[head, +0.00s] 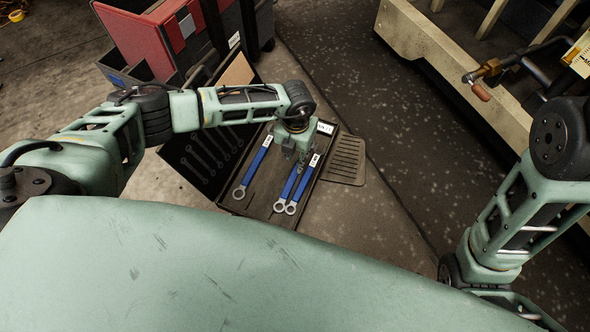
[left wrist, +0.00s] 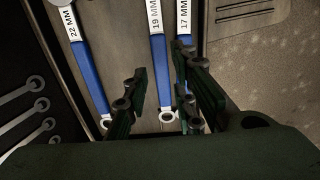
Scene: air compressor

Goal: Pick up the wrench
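Three blue-handled wrenches lie in an open tool case (head: 235,205). In the left wrist view their labels read 22 MM on the left wrench (left wrist: 89,65), 19 MM on the middle wrench (left wrist: 160,60) and 17 MM on the right wrench (left wrist: 184,40). My left gripper (left wrist: 165,88) is open and points down over the case. Its fingers appear on either side of the 19 MM wrench, the right finger covering part of the 17 MM wrench. Contact and exact height cannot be told. In the head view the left gripper (head: 296,160) partly hides the wrenches. My right gripper is out of view.
The case lid (head: 205,160), printed with wrench outlines, stands on the left. A red and black box (head: 150,45) is behind it. A ribbed dark plate (head: 345,160) lies right of the case. A beige frame (head: 440,60) with a brass fitting (head: 485,72) is at upper right.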

